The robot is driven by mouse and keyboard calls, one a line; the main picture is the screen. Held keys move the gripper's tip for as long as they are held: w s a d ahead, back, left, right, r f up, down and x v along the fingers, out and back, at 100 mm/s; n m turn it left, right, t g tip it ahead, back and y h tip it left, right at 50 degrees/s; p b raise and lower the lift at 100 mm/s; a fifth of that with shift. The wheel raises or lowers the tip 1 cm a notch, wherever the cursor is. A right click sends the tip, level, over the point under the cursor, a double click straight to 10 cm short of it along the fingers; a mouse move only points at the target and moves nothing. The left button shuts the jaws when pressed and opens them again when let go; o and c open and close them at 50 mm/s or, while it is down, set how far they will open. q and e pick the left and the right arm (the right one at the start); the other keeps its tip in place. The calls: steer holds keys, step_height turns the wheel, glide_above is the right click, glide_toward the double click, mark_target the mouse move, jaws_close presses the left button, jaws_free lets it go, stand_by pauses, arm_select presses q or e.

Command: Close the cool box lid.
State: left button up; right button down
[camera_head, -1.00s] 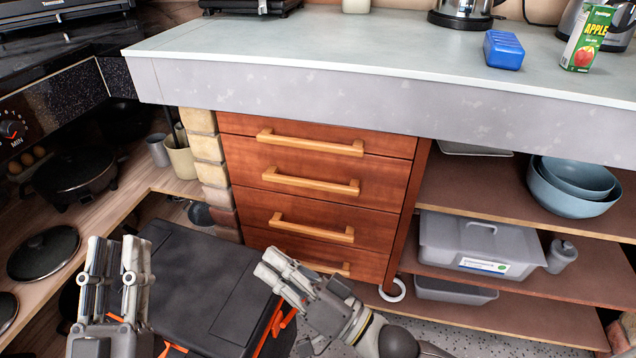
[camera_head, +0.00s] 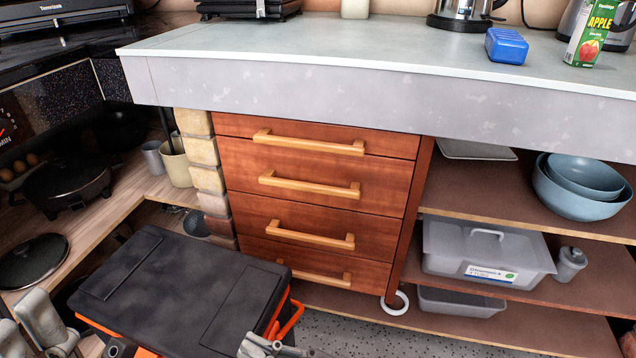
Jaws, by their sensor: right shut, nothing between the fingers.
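The cool box has a flat black lid (camera_head: 185,285) and an orange body (camera_head: 140,350), at the lower left of the head view. The lid lies roughly level over the body, with orange showing along its right and front-left edges. I cannot tell whether it is fully seated. An orange handle (camera_head: 291,318) sticks out at its right side. My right gripper (camera_head: 258,346) is shut and empty at the lid's front right corner, mostly cut off by the bottom edge. My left gripper (camera_head: 28,325) is left of the box, its fingers apart and empty, partly out of view.
A wooden drawer unit (camera_head: 315,205) and a brick pillar (camera_head: 207,175) stand behind the box. Shelves at the right hold a grey bin (camera_head: 480,255) and blue bowls (camera_head: 580,190). Pans (camera_head: 68,185) sit on the left counter. Floor (camera_head: 370,335) is free right of the box.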

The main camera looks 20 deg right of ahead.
steer(key=shift+s+a+f+n, duration=0.1)
steer(key=shift+s+f+n, duration=0.05)
steer(key=shift+f+n, duration=0.3)
steer(key=shift+s+a+f+n, duration=0.15)
steer(key=shift+f+n, duration=0.1)
steer(key=shift+f, duration=0.3)
